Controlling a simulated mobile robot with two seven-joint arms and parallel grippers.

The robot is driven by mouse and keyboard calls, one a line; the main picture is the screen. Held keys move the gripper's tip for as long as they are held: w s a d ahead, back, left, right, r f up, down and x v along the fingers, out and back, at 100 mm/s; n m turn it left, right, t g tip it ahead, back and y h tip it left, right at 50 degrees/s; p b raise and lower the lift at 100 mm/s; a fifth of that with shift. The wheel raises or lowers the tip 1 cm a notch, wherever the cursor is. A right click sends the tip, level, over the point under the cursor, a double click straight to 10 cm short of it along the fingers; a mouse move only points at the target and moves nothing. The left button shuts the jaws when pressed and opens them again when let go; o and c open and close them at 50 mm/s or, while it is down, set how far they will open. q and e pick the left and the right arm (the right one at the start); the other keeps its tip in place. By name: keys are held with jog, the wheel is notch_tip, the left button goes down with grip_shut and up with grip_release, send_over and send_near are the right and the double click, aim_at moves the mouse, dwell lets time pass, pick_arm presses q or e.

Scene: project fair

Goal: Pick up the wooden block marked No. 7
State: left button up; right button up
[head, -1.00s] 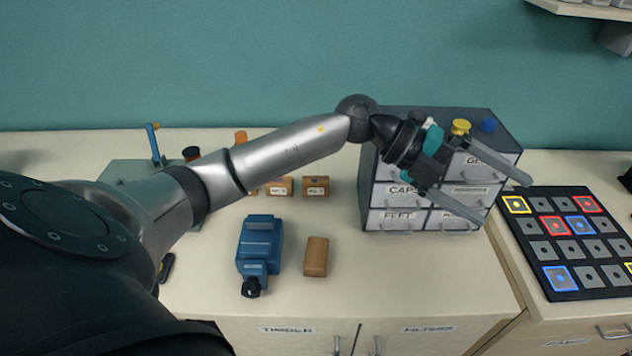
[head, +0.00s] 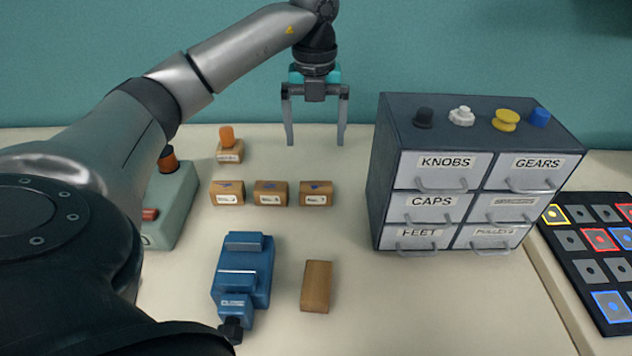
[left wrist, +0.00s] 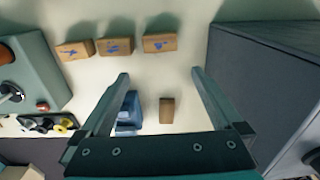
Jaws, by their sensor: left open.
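Three small wooden blocks with pale front labels and blue marks on top stand in a row: the left block (head: 227,193), the middle block (head: 270,193) and the right block (head: 316,193). The labels are too small to read surely, so I cannot tell which is No. 7. The row also shows in the left wrist view, with its right block (left wrist: 160,43) beyond my fingers. Another labelled block (head: 230,152) stands behind, with an orange peg on it. My left gripper (head: 316,135) is open and empty, pointing down above the back of the counter. My right gripper is not in view.
A grey drawer cabinet (head: 387,180) with knobs on top stands at the right. A blue device (head: 243,270) and a plain wooden block (head: 316,287) lie in front of the row. A green-grey box (head: 172,205) is at the left, partly hidden by my arm.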

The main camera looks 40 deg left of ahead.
pick_arm(q)
jog(key=f, duration=0.1)
jog(key=b, duration=0.1)
send_over(316, 186)
jog(key=f, duration=0.5)
jog(key=shift+s+f, duration=0.2)
jog(key=shift+s, duration=0.1)
notch_tip(316, 186, down, 4)
jog(key=shift+w+r+b, duration=0.1)
jog(key=shift+b, duration=0.35)
jog(key=shift+f, duration=0.7)
jog(key=f, duration=0.2)
jog(key=f+b, duration=0.1)
jog(key=shift+w+f, duration=0.2)
jog(key=shift+f, duration=0.55)
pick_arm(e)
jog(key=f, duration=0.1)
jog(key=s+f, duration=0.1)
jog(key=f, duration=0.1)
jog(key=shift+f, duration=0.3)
pick_arm(q)
jog(key=shift+c, duration=0.4)
